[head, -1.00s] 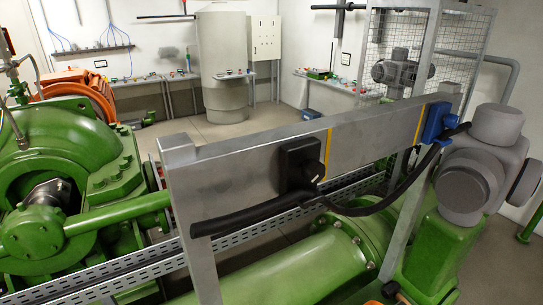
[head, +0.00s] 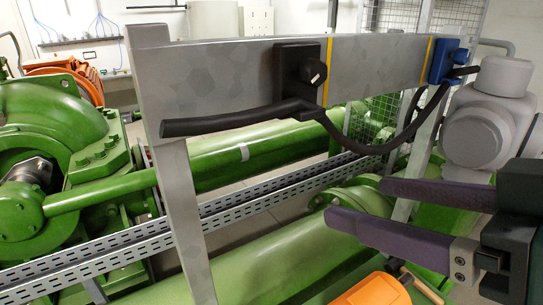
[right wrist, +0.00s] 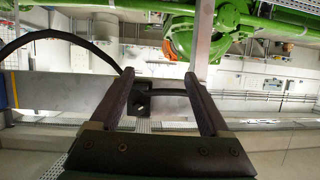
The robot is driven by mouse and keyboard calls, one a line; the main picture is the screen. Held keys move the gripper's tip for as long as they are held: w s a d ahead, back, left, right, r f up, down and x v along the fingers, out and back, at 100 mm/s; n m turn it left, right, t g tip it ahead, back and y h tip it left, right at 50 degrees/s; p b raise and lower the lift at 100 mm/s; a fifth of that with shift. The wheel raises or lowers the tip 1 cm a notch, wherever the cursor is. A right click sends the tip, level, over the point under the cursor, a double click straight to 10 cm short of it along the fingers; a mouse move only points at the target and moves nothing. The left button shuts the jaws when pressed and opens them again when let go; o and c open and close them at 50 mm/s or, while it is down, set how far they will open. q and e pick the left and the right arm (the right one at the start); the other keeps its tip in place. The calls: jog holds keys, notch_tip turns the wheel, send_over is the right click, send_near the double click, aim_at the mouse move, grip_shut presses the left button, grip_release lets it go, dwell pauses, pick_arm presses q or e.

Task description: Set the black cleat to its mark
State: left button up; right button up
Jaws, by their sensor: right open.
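The black cleat (head: 300,72) sits on the grey rail (head: 215,85), a black cable (head: 235,119) running through its lower part. A yellow line (head: 327,70) on the rail lies right at its right edge; I cannot tell if they touch. A blue cleat (head: 443,62) sits beside a second yellow line (head: 428,62) further right. My right gripper (head: 356,204) is open and empty, below and to the right of the black cleat. In the right wrist view the black cleat (right wrist: 143,98) shows between the open fingers (right wrist: 159,77), beyond them. My left gripper is out of view.
The cable sags between the two cleats, and its free end hangs left of the black one. Posts (head: 188,220) carry the rail. Green pipes and a perforated tray (head: 110,270) lie below and behind. An orange object (head: 375,291) shows at the bottom edge.

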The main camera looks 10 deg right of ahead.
aim_at(315, 115)
pick_arm(q)
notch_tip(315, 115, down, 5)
jog(key=b, duration=0.3)
pick_arm(e)
jog(key=w+r+t+p, duration=0.1)
jog(key=w, duration=0.2)
jog(key=w+r+t+p, duration=0.1)
jog(key=w+t, duration=0.1)
jog(key=w, duration=0.2)
jog(key=w+r+t+p, duration=0.1)
jog(key=w+p, duration=0.1)
jog(key=w, duration=0.1)
jog(key=shift+w+a+r+m+t+y, duration=0.1)
jog(key=shift+w+a+m+t+y, duration=0.2)
jog(key=shift+w, duration=0.05)
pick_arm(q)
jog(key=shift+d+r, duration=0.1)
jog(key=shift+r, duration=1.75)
pick_arm(e)
jog(key=shift+x, duration=0.75)
jog(key=shift+c, duration=0.2)
grip_shut()
